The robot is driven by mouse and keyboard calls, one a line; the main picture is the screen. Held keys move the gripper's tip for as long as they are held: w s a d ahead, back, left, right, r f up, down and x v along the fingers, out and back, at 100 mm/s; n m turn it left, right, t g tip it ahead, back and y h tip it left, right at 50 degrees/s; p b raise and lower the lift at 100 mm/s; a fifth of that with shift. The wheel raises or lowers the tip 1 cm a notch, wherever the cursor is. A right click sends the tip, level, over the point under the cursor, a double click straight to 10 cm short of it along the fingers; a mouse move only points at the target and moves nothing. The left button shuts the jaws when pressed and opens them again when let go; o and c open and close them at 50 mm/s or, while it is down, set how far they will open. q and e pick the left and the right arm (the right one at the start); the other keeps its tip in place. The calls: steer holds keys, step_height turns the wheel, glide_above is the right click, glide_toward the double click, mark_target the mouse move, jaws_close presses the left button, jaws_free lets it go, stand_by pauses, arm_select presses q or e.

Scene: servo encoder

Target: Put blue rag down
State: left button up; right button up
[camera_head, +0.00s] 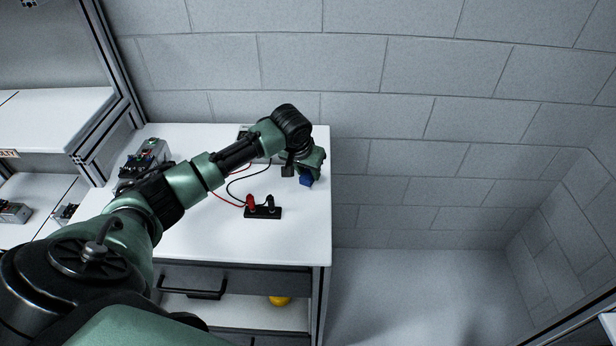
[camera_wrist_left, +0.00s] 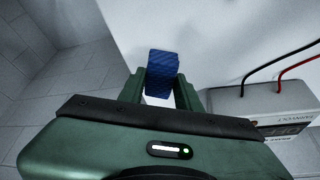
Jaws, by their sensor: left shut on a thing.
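The blue rag (camera_head: 306,180) is a small folded blue block at the end of my left arm, over the right part of the white table (camera_head: 225,240). My left gripper (camera_head: 304,172) points down at it. In the left wrist view the blue rag (camera_wrist_left: 162,72) sits between the two green fingers of my left gripper (camera_wrist_left: 160,88), which is shut on it. The white tabletop shows behind the rag; I cannot tell whether the rag touches it. My right gripper is not in view.
A black terminal block (camera_head: 263,212) with red and black plugs and wires stands left of the rag. A grey box (camera_wrist_left: 260,110) with wires is close to the gripper. A device (camera_head: 148,158) stands at the table's left. The table's right edge (camera_head: 329,200) is near the rag.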

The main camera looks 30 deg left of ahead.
mark_target(307, 176)
arm_select(q)
steer(key=shift+f, duration=1.6)
steer(key=shift+f, duration=0.1)
steer(key=o, duration=1.2)
steer(key=shift+s+r, duration=0.15)
steer(key=shift+r, duration=0.45)
steer(key=b+v, duration=0.1)
steer(key=v, duration=1)
